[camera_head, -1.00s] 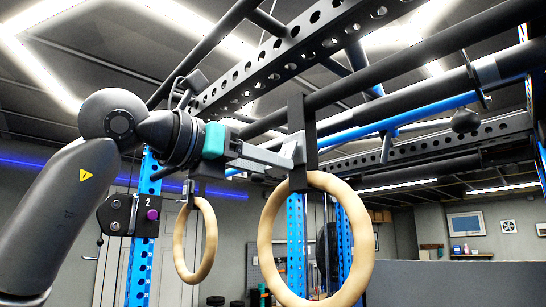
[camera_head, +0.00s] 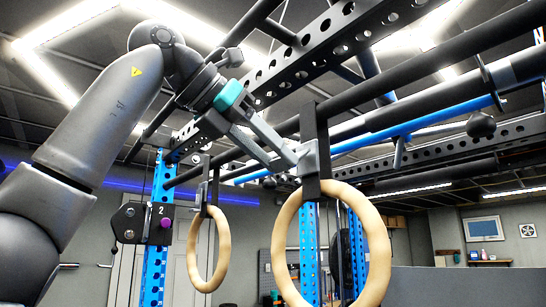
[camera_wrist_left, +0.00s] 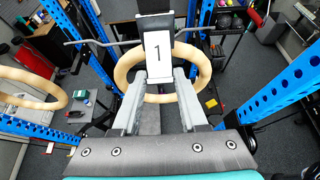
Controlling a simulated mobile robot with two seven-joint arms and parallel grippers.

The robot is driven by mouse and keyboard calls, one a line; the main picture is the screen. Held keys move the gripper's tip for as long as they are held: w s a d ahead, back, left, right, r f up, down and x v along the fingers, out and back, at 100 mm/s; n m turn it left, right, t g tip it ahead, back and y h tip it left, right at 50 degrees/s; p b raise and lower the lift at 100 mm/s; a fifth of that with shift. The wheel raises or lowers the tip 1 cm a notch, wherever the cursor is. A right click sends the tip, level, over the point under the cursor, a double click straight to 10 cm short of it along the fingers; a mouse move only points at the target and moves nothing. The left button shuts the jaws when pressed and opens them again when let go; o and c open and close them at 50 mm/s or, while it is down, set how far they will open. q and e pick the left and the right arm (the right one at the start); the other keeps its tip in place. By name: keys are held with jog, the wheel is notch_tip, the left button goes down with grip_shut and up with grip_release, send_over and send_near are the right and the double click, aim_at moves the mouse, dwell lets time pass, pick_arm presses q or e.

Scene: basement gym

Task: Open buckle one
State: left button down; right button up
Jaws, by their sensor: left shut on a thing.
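Buckle one, a grey buckle with a white plate marked "1" (camera_wrist_left: 158,52), sits on the black strap (camera_head: 317,125) above the larger wooden ring (camera_head: 374,240). My left gripper (camera_head: 303,156) reaches down from the upper left, its jaws shut on the buckle. In the left wrist view, the two grey fingers (camera_wrist_left: 163,80) lie on either side of it, just below the number plate, with the ring (camera_wrist_left: 203,70) behind. The fingers partly hide the buckle in the head view. My right gripper is in neither view.
A second wooden ring (camera_head: 192,250) hangs at left on its own strap. A plate marked "2" (camera_head: 140,223) is on a blue upright. Black bars and a perforated beam (camera_head: 345,30) run overhead, close to my left arm. Blue uprights (camera_wrist_left: 270,95) flank the rings.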

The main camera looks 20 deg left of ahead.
pick_arm(q)
jog(key=shift+r, duration=0.1)
dwell(0.5)
jog(key=shift+c, duration=2.2)
grip_release()
jog(key=v, duration=1.5)
jog(key=shift+r, duration=0.15)
